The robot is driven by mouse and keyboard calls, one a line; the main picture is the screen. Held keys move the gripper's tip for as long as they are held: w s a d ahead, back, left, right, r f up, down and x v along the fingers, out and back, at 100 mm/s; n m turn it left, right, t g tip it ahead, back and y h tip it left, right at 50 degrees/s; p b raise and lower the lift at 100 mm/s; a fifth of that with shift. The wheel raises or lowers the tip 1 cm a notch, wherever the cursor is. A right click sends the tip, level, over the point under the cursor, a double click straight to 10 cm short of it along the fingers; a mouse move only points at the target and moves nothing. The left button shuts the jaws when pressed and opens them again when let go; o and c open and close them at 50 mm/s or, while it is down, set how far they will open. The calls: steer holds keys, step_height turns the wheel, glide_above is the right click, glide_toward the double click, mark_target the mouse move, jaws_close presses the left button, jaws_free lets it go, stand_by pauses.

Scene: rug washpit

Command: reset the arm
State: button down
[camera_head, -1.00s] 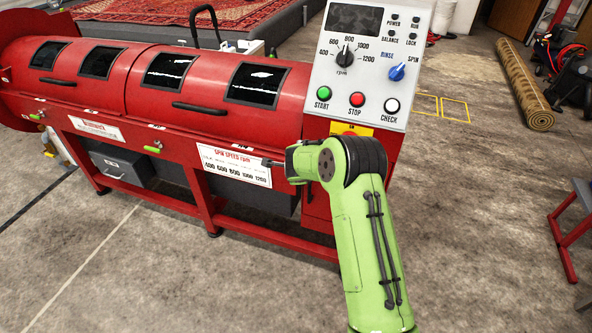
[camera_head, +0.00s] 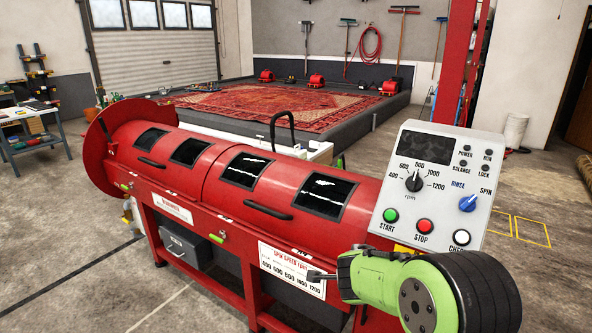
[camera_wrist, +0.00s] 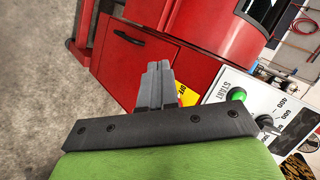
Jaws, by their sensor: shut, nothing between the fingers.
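My gripper (camera_head: 320,276) shows in the head view as a small dark tip at the end of my green arm, in front of the spin speed label on the red machine (camera_head: 210,210). In the wrist view its two grey fingers (camera_wrist: 155,86) are together, with nothing between them. I cannot tell the exact gap to the machine; no contact shows. My arm's elbow fills the lower right of the head view and hides part of the machine's right end and the panel's lower edge.
The control panel (camera_head: 432,182) has a green start button (camera_head: 391,215), a red stop button (camera_head: 425,226), a white check button and two knobs. Behind lies a red rug (camera_head: 270,103) in a raised pit. A workbench (camera_head: 30,125) stands far left. Concrete floor (camera_head: 60,225) is clear at left.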

steer(key=s+r+n+g+p, duration=0.1)
steer(key=s+r+n+p, duration=0.5)
steer(key=s+r, duration=1)
steer(key=s+r+n+g+y+p, duration=0.1)
steer(key=s+r+n, duration=0.1)
steer(key=s+n, duration=0.3)
steer(key=s+a+r+n+g+y+p, duration=0.1)
steer(key=s+n, duration=0.5)
steer(key=s, duration=0.8)
steer(key=shift+s+a+r+n, duration=0.15)
steer(key=shift+a+r+n, duration=0.15)
steer(key=shift+r, duration=0.55)
